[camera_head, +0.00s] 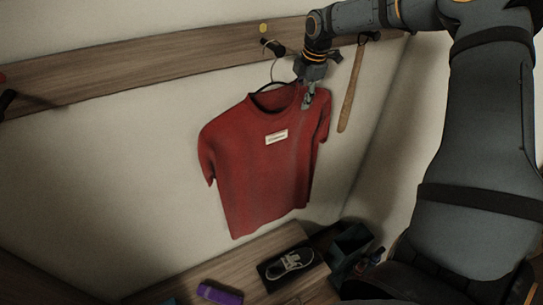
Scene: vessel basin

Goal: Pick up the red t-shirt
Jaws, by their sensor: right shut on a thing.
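The red t-shirt (262,165) hangs on a hanger below a wooden wall rail, with a small white label on its chest. The hanger's hook (273,70) rises from the collar towards a dark peg (273,47) on the rail; I cannot tell whether it still rests on the peg. My right gripper (308,100) comes down from above and is shut on the shirt at its right shoulder, near the collar. The fingertips overlap the cloth there. My left gripper is not in view.
The wooden rail (150,68) runs along the wall. A wooden bat (351,92) hangs from a peg to the right of the shirt.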

